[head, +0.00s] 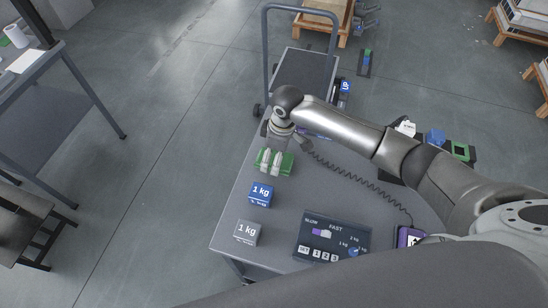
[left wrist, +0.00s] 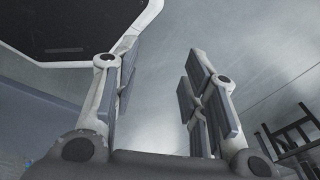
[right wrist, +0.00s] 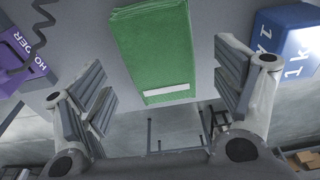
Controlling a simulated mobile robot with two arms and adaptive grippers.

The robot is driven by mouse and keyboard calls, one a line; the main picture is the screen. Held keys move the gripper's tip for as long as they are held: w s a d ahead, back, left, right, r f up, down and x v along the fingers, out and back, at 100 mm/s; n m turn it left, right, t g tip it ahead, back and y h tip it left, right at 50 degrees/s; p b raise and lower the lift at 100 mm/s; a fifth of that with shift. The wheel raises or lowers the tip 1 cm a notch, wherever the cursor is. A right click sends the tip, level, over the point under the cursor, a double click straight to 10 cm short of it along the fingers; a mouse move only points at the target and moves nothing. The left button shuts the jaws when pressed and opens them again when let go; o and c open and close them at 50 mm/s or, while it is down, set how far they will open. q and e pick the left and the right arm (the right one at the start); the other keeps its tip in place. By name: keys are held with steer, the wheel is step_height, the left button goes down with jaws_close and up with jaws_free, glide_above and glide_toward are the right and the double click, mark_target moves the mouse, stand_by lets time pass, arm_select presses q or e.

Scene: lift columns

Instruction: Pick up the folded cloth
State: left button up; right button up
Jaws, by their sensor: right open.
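The folded cloth is green with a white label strip. In the head view the cloth (head: 287,166) lies near the left edge of the grey table, partly hidden by my right gripper (head: 270,161). In the right wrist view the cloth (right wrist: 152,45) lies ahead, between the line of the spread fingers of my right gripper (right wrist: 165,80). That gripper is open and empty, apart from the cloth as far as I can see. My left gripper (left wrist: 160,85) shows only in the left wrist view, with its fingers apart and nothing between them.
A blue 1 kg block (head: 260,195) and a grey 1 kg block (head: 246,233) stand nearer on the table. A dark control panel (head: 331,238) and a purple holder (head: 408,236) are to the right. A cart (head: 302,75) stands beyond the table.

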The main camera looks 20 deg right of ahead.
steer(key=shift+a+f, duration=0.1)
steer(key=shift+f, duration=0.8)
steer(key=c, duration=1.1)
arm_select(q)
steer(key=shift+s, duration=0.8)
arm_select(e)
steer(key=shift+o, duration=0.2)
steer(key=shift+r, duration=0.25)
step_height(320, 180, up, 2)
steer(key=shift+w+r, duration=0.1)
arm_select(q)
step_height(320, 180, down, 3)
steer(key=b, duration=0.3)
steer(key=shift+w+f, duration=0.15)
steer(key=shift+f, duration=0.05)
arm_select(e)
steer(key=s+d+r, duration=0.6)
steer(key=d+r, duration=0.4)
steer(key=d, duration=0.2)
steer(key=shift+d, duration=0.35)
